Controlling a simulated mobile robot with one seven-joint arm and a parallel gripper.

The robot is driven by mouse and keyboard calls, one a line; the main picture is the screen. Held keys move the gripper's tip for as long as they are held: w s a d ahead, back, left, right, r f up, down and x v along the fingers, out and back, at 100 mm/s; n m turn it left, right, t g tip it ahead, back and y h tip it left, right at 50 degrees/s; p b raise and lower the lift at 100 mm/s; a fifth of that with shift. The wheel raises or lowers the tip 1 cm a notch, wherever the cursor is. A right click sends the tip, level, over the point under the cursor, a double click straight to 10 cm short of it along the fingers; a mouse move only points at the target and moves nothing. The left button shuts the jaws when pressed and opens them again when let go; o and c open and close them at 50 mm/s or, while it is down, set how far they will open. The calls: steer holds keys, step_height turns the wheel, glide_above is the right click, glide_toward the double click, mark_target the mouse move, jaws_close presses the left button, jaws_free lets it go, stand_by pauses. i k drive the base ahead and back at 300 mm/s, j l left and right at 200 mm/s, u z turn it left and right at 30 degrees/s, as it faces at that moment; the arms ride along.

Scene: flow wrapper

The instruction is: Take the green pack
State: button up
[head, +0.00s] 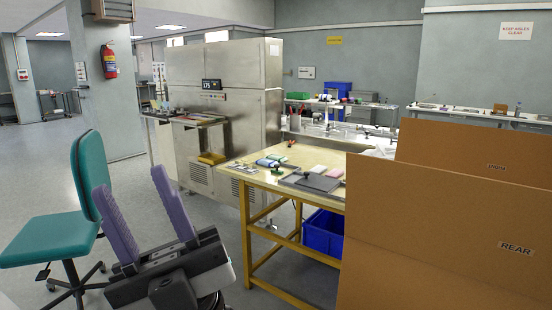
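My gripper (130,181) is in the lower left of the head view, with two purple fingers spread wide apart and pointing up. Nothing shows between them. My gripper is well to the left of the table and apart from these packs.
Grey plates (312,183) and a pink item (320,169) lie on the table. Large cardboard panels (440,215) block the right side. A teal chair (62,235) stands at left. A steel machine (215,90) is behind the table. A blue bin (322,233) sits underneath.

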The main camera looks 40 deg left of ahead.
mark_target(278, 159)
steer(key=i+j, duration=0.15)
steer(key=j, duration=0.35)
steer(key=i+j+z, duration=0.1)
steer(key=j, duration=0.45)
steer(key=i+j, duration=0.2)
steer(key=j, duration=0.3)
steer(key=i+j+z, duration=0.1)
steer(key=j, duration=0.4)
steer(key=i+j, duration=0.15)
steer(key=j, duration=0.4)
steer(key=i+j+z, duration=0.1)
steer(key=j, duration=0.45)
steer(key=i+j, duration=0.15)
steer(key=j, duration=0.4)
steer(key=i+j+z, duration=0.1)
steer(key=j, duration=0.4)
steer(key=i+j, duration=0.15)
steer(key=j, duration=0.15)
steer(key=i+j, duration=0.2)
steer(key=j, duration=0.15)
steer(key=i+j+z, duration=0.1)
steer(key=j, duration=0.2)
steer(key=i, duration=0.2)
